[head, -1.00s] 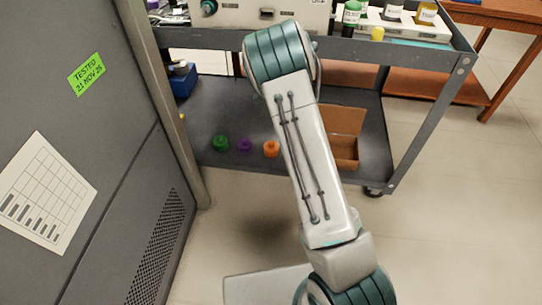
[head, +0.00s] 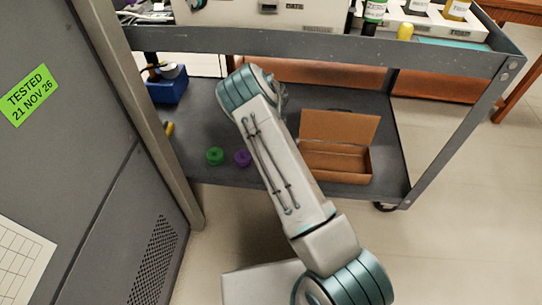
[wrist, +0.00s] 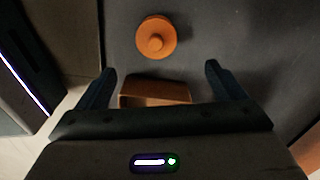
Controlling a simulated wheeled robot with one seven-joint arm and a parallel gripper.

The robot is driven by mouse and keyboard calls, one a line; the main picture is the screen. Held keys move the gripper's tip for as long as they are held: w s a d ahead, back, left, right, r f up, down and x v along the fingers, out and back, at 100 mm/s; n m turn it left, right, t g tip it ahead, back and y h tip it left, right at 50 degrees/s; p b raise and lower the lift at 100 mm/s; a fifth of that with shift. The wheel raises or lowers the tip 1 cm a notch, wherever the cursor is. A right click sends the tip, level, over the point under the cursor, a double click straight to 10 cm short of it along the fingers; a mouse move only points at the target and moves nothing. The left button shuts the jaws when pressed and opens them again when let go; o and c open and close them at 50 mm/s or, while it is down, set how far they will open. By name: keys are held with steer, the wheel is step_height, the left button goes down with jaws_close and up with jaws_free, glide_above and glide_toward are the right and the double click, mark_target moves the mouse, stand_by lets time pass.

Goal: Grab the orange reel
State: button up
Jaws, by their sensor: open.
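The orange reel (wrist: 156,37) shows in the wrist view as a round disc with a raised hub, lying on the dark lower shelf. It is near the top of the picture, beyond my fingertips and roughly centred between them. My gripper (wrist: 161,80) is open, with its two dark fingers apart and nothing held. The reel is clear of both fingers. In the head view my arm hides the reel and my gripper.
A green reel (head: 215,156) and a purple reel (head: 243,158) lie on the lower shelf (head: 195,125). An open cardboard box (head: 345,162) stands right of my arm. A blue bin (head: 168,90) is at the back left. The cart's upper deck (head: 300,45) overhangs the shelf.

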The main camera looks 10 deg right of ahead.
step_height(320, 180, down, 8)
steer(key=shift+s+b, duration=0.1)
steer(key=shift+b, duration=1.1)
steer(key=f+b, duration=0.3)
steer(key=f, duration=0.2)
steer(key=shift+s+f, duration=0.15)
steer(key=shift+s, duration=0.05)
steer(key=c, duration=1.1)
